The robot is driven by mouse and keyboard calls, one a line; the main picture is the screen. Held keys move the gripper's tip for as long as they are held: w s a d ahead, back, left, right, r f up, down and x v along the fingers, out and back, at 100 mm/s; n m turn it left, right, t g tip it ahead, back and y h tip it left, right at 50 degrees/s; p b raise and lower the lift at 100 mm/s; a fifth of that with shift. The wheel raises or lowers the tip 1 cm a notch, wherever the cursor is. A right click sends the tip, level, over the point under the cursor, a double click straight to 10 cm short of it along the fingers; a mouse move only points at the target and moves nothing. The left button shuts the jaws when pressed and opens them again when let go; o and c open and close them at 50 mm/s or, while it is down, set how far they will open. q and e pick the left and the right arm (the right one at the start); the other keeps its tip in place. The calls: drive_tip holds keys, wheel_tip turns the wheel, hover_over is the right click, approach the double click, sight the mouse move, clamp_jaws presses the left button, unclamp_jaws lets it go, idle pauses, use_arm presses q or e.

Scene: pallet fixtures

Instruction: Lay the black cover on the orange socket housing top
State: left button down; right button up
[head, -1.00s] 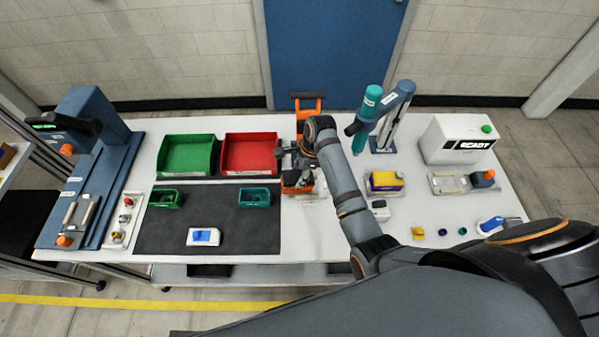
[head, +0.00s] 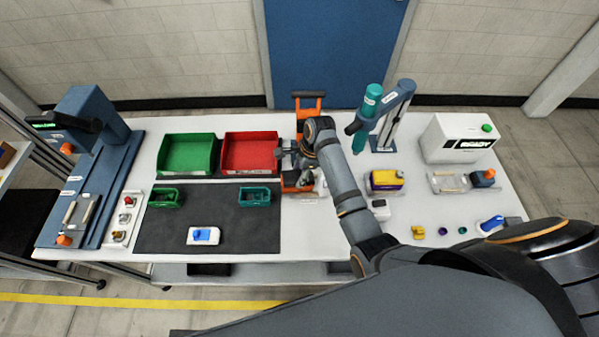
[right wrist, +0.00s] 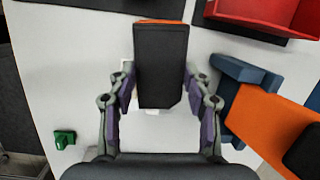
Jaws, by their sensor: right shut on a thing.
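The black cover (right wrist: 160,66) is a dark rectangular slab between the fingers of my right gripper (right wrist: 160,88) in the right wrist view. The gripper is shut on it. A thin orange edge (right wrist: 161,21) shows past the cover's far end; the cover hides the rest of what lies under it. In the head view my right gripper (head: 298,162) is over the orange socket housing (head: 291,183) near the table's middle. The arm and gripper partly hide the housing there. I cannot tell whether cover and housing touch. My left gripper is not in view.
A red bin (head: 250,171) and a green bin (head: 161,172) stand to the left. An orange-handled fixture (head: 308,96) is behind the gripper. A blue and orange part (right wrist: 262,118) lies close right of the fingers in the wrist view. A yellow-topped block (head: 387,178) is to the right.

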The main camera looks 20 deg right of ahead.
drive_tip(key=shift+f, duration=0.45)
idle(0.3)
drive_tip(key=o, duration=1.1)
drive_tip(key=v, duration=1.2)
drive_tip(key=shift+a, duration=0.1)
